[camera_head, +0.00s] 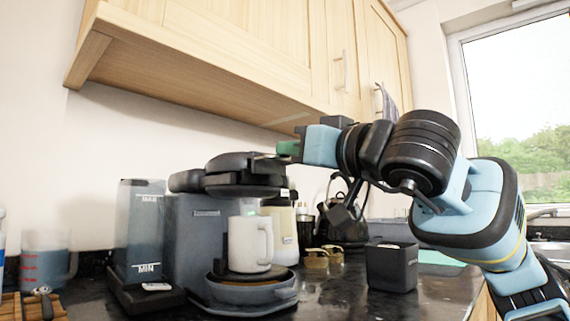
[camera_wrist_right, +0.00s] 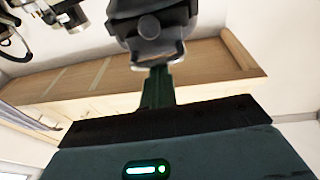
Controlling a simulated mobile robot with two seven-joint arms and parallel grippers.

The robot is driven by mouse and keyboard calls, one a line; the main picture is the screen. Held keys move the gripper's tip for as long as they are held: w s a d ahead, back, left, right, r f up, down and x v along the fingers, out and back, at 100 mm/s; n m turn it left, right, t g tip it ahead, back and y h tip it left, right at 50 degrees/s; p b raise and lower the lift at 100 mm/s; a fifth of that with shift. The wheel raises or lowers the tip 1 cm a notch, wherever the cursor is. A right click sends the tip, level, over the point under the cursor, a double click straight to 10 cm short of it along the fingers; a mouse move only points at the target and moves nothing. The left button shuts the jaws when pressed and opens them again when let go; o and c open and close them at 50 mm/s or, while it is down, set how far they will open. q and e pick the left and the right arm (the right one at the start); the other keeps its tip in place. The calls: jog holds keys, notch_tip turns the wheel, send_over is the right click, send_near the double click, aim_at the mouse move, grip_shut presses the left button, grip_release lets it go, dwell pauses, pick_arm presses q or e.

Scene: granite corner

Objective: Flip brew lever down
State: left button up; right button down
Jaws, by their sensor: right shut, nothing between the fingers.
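The dark grey coffee machine (camera_head: 207,235) stands on the counter at centre-left. Its black brew head (camera_head: 240,165) is on top, with a short lever (camera_head: 267,156) sticking out to the right, small in this view. A white mug (camera_head: 243,243) stands under the head. My right gripper (camera_head: 284,149) comes in from the right, shut and empty, with its green fingertips close to the lever's end. In the wrist view the shut fingers (camera_wrist_right: 157,88) point at the dark brew head (camera_wrist_right: 150,18) and its metallic lever part (camera_wrist_right: 157,60). I cannot tell whether they touch. My left gripper is not in view.
Wooden cabinets (camera_head: 215,45) hang above the machine and the gripper. A water tank (camera_head: 140,225) stands left of the machine. A beige jar (camera_head: 284,228), a black kettle (camera_head: 345,222) and a dark box (camera_head: 391,267) are to its right. The front right counter is clear.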

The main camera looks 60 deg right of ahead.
jog(key=shift+a+f, duration=0.1)
jog(key=shift+f, duration=0.15)
jog(key=shift+f, duration=0.1)
dwell(0.3)
jog(key=v, duration=0.8)
dwell(0.6)
